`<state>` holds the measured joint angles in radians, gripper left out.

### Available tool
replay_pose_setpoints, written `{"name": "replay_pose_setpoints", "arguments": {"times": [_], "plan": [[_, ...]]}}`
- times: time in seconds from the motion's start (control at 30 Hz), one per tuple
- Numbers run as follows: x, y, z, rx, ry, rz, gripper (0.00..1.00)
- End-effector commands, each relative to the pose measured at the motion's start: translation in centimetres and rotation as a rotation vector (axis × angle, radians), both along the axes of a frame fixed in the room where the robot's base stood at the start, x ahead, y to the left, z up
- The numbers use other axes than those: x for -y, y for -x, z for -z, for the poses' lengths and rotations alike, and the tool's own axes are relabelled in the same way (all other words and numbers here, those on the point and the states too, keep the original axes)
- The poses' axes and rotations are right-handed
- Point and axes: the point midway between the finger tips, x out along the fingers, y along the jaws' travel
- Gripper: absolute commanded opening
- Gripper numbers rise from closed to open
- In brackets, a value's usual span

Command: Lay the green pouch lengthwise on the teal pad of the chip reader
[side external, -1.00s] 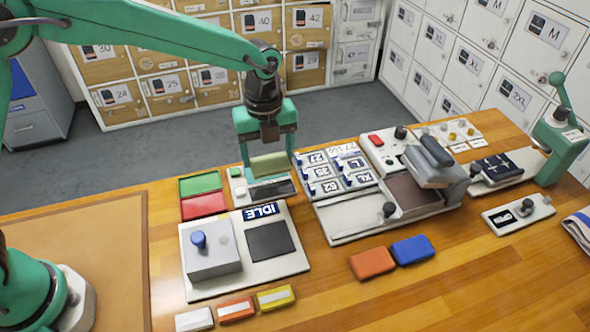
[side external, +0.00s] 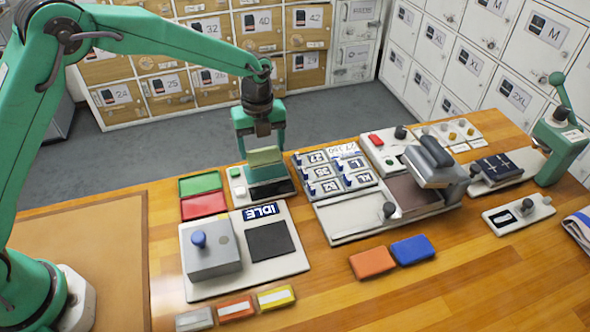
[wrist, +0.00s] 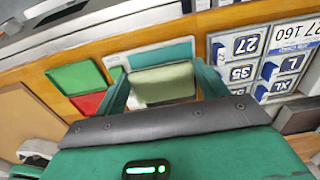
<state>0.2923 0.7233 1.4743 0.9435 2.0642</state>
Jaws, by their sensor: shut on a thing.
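The pale green pouch (side external: 265,156) is between the fingers of my gripper (side external: 262,150), which is shut on it. The chip reader (side external: 237,190) stands below, with a white strip and buttons at its left and a dark strip along its front. Its teal pad (side external: 268,175) shows just under the pouch. In the wrist view the pouch (wrist: 162,80) sits crosswise between both fingers, and the teal pad (wrist: 165,54) shows behind it. The pouch hides part of the pad there. I cannot tell how large the gap between pouch and pad is.
Green (side external: 200,183) and red (side external: 204,205) panels lie left of the reader. A grid of numbered tags (side external: 335,173) stands close at its right. The IDLE-marked station (side external: 285,262) is in front. Bare wood shows at the front right.

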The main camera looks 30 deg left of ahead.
Motion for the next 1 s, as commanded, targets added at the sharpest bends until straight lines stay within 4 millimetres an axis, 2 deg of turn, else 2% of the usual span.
{"name": "replay_pose_setpoints", "arguments": {"times": [0.2,0.3,0.77,0.8,1.0], "plan": [[0.0,0.1,2.5,-0.002,-0.001,0.0,0.5],[0.0,0.0,3.1,-0.001,-0.001,0.0,0.5],[0.0,0.0,3.6,-0.001,-0.001,0.0,0.5],[0.0,0.0,3.6,-0.001,-0.001,0.0,0.8],[0.0,0.0,3.6,0.0,0.0,0.0,0.81]]}}
